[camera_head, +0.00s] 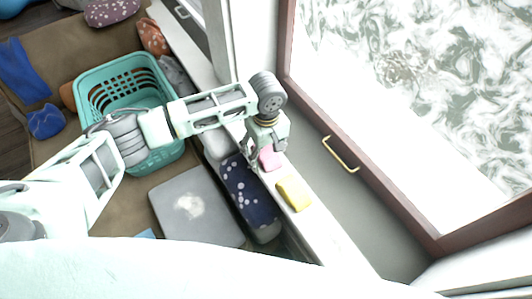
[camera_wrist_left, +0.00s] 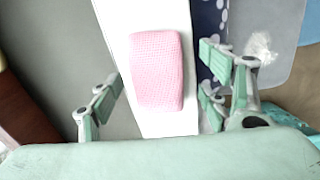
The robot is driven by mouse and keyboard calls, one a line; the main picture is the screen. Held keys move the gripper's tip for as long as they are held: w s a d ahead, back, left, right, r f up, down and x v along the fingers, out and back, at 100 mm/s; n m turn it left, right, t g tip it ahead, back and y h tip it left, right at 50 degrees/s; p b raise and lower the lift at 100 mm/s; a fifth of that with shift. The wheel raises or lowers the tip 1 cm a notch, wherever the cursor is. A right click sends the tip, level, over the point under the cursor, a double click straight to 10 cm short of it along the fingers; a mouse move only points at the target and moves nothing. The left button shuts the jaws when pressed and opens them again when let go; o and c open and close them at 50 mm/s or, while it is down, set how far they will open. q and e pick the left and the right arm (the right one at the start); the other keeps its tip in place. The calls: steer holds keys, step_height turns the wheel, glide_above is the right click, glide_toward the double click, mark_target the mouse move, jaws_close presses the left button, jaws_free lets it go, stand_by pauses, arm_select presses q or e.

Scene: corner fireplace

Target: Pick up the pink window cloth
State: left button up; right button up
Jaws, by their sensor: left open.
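The pink window cloth (camera_head: 269,158) lies on the white window sill (camera_head: 326,235), partly hidden by my left gripper in the head view. In the left wrist view the cloth (camera_wrist_left: 157,71) is a pink rounded rectangle with a fine grid texture, lying lengthwise on the white sill. My left gripper (camera_head: 262,150) is open above it. In the left wrist view its fingers (camera_wrist_left: 155,105) stand apart on both sides of the cloth, with gaps to it. My right gripper is out of view.
A yellow cloth (camera_head: 294,193) lies farther along the sill. A dark blue spotted cushion (camera_head: 246,190) is beside the sill. A teal laundry basket (camera_head: 160,158) stands left under my arm. The window frame with a brass handle (camera_head: 341,154) is to the right.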

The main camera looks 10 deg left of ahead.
mark_target(267, 152)
arm_select(q)
steer(key=c, duration=0.9)
steer(key=shift+c, duration=1.1)
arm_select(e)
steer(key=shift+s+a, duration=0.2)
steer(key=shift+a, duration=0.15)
arm_select(q)
steer(key=shift+r, duration=0.1)
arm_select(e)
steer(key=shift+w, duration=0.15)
arm_select(q)
steer(key=shift+d+r, duration=0.1)
steer(key=shift+r, duration=0.55)
step_height(267, 152, up, 3)
steer(key=shift+w+f, duration=0.1)
steer(key=s+d+r, duration=0.4)
steer(key=d+r, duration=0.2)
steer(key=d, duration=0.5)
steer(key=shift+r, duration=0.35)
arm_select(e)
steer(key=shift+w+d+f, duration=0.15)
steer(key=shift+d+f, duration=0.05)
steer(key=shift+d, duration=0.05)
